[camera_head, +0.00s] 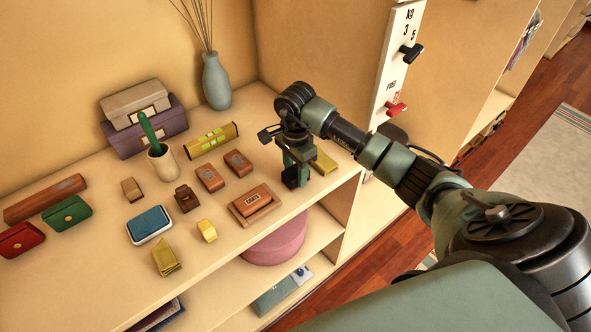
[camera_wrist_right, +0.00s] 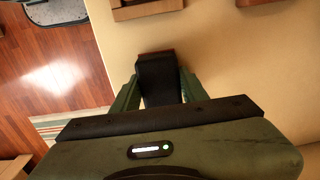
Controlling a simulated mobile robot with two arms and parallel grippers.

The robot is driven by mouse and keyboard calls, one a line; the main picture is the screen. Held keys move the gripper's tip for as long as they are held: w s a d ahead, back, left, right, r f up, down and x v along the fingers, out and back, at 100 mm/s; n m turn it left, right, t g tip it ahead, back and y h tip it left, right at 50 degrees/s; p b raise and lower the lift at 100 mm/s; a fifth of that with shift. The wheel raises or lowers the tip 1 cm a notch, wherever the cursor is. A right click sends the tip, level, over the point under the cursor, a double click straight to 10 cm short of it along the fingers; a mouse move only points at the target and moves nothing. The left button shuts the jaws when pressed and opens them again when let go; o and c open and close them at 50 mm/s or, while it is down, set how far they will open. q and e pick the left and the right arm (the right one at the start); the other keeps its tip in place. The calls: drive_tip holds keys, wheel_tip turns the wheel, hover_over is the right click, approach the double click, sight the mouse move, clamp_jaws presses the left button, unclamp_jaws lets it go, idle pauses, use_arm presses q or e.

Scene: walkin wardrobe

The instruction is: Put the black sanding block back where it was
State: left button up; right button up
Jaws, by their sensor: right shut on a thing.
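My right gripper (camera_head: 293,166) is over the right end of the shelf top, pointing down. It is shut on the black sanding block (camera_head: 290,178), which shows dark between its fingers. In the right wrist view the block (camera_wrist_right: 158,82) sits between the two green fingers, with a reddish-brown strip at its far end. I cannot tell whether the block touches the shelf or hangs just above it. My left gripper is not in view.
A wooden tray with a brown block (camera_head: 256,204) lies left of the gripper, two brown blocks (camera_head: 238,162) behind it. A yellow item (camera_head: 325,161) is close on the right. A spirit level (camera_head: 211,139), a vase (camera_head: 217,84) and boxes (camera_head: 146,127) stand farther back.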

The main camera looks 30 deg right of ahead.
sight(295, 171)
drive_tip(key=shift+f, duration=0.1)
drive_tip(key=o, duration=0.9)
drive_tip(key=shift+f, duration=0.1)
drive_tip(key=o, duration=0.4)
drive_tip(key=shift+r, duration=0.35)
wheel_tip(295, 171, up, 12)
drive_tip(key=b, duration=0.3)
drive_tip(key=shift+b, duration=0.3)
drive_tip(key=shift+f, duration=0.15)
